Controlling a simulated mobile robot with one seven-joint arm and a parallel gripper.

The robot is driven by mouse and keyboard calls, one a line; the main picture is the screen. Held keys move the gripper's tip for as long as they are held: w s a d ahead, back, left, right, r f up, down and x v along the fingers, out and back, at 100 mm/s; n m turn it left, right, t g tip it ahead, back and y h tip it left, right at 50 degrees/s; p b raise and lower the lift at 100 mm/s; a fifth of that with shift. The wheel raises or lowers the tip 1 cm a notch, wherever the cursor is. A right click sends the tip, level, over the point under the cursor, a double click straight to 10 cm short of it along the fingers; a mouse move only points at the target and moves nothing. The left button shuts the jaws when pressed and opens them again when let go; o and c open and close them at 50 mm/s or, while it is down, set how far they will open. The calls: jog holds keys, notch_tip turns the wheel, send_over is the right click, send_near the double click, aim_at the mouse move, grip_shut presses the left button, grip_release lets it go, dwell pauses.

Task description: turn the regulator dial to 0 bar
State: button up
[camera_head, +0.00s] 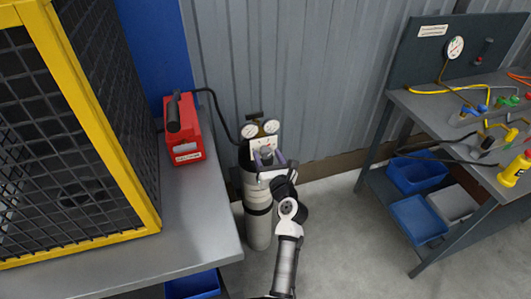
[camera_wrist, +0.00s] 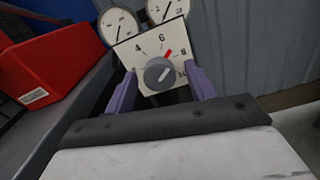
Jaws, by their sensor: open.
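The regulator dial is a grey round knob (camera_wrist: 158,74) on a square white plate (camera_wrist: 133,51) in the wrist view. Its red pointer (camera_wrist: 168,53) is up and to the right, between the 6 and the 8. The numbers 4, 6, 8 and 10 are readable; the low end of the scale is not readable. My gripper (camera_wrist: 161,73) is open, with one purple finger on each side of the knob and visible gaps to it. In the head view, my gripper (camera_head: 270,163) is at the plate (camera_head: 263,143) on top of the grey cylinder (camera_head: 258,228).
Two round gauges (camera_wrist: 118,25) (camera_wrist: 168,8) sit above the plate. A red box (camera_head: 186,135) stands on the left bench beside a yellow-framed cage (camera_head: 110,130). A workbench with hoses (camera_head: 405,98) is at right. Open floor lies between the benches.

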dwell(0.3)
jog(key=c, duration=1)
jog(key=shift+o, duration=0.2)
jog(key=shift+n, duration=0.3)
